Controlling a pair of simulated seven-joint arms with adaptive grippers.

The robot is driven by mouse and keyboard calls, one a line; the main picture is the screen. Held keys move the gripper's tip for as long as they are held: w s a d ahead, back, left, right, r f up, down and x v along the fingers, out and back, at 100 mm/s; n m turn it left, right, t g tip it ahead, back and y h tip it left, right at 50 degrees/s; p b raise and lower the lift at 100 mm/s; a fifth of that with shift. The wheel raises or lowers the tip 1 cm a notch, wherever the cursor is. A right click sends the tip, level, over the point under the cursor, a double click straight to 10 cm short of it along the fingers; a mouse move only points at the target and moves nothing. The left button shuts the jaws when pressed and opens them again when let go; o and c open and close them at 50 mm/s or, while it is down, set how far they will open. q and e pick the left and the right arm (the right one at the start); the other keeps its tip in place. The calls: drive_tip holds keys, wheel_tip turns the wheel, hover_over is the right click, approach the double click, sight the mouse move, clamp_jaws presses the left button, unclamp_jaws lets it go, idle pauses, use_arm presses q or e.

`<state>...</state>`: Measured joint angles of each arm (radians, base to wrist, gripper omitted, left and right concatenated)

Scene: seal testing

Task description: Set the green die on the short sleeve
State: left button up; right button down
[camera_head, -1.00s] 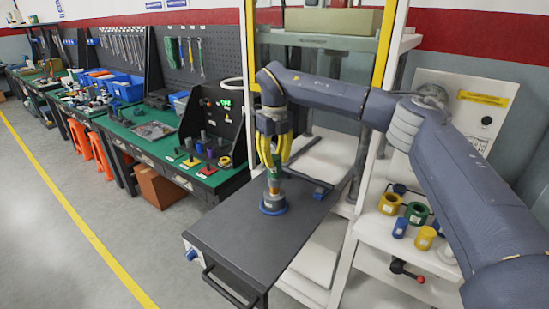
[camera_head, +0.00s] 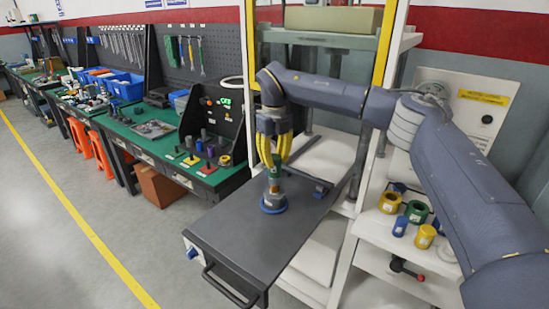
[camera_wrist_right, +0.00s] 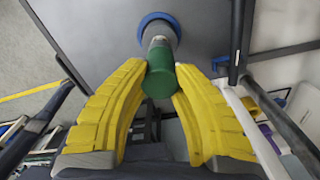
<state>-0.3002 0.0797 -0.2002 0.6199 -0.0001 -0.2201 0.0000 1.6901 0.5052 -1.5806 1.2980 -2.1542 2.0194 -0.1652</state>
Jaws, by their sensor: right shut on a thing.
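The green die (camera_head: 275,171) is an upright green cylinder held between the yellow fingers of my right gripper (camera_head: 275,160). In the right wrist view the fingertips press on both sides of the green die (camera_wrist_right: 161,80). Directly beyond it is the short grey sleeve (camera_wrist_right: 159,42), in line with the die, on a blue ring base (camera_wrist_right: 168,20). In the head view the grey sleeve (camera_head: 273,198) stands on the dark cart top, just below the die. They look in contact, but how well the die is seated is hidden. My left gripper is out of view.
The dark cart top (camera_head: 240,240) is otherwise mostly clear, with a small dark item (camera_head: 322,190) near its right edge. A white shelf to the right holds yellow (camera_head: 390,202), green (camera_head: 417,212) and blue (camera_head: 400,227) parts. A green workbench (camera_head: 130,128) stands at the left.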

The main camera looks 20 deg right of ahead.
drive_tip(key=c, duration=1.5)
unclamp_jaws()
drive_tip(key=o, duration=0.7)
drive_tip(key=shift+c, duration=0.2)
drive_tip(key=shift+r, duration=0.1)
drive_tip(key=shift+r, duration=3.6)
